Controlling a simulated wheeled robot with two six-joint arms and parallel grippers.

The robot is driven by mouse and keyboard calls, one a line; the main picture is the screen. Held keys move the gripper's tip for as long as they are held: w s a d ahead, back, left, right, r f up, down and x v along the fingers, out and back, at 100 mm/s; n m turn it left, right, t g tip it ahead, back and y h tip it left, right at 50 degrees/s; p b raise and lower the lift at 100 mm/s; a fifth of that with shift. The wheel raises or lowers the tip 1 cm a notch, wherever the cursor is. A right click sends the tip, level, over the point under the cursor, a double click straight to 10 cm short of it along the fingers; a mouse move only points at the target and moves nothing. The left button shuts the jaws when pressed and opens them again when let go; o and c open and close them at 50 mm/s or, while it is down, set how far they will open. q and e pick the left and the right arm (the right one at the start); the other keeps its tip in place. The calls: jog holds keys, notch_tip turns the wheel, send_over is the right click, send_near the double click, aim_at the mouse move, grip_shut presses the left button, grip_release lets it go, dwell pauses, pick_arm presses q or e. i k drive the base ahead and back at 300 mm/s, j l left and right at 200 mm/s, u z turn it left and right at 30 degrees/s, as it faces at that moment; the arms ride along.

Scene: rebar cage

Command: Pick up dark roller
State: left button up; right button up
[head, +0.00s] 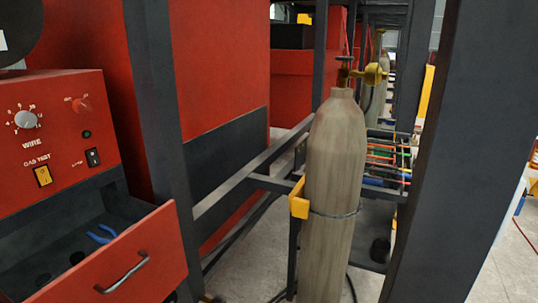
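I cannot clearly make out a dark roller. A small dark rounded thing (380,250) shows low behind the gas cylinder, on the right, but I cannot tell what it is. Dark round shapes (77,257) also show in the open red drawer (140,262) at the lower left, too dim to tell apart. Neither of my grippers is in view.
A tall grey-brown gas cylinder (335,165) with a brass valve stands in the middle, by a yellow bracket (298,200). Dark posts (440,160) flank it. A red welding machine (60,140) is at left. Blue-handled pliers (102,234) lie in the drawer. Bare floor (510,265) shows at right.

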aim_at(76, 257)
jog(key=u, duration=1.45)
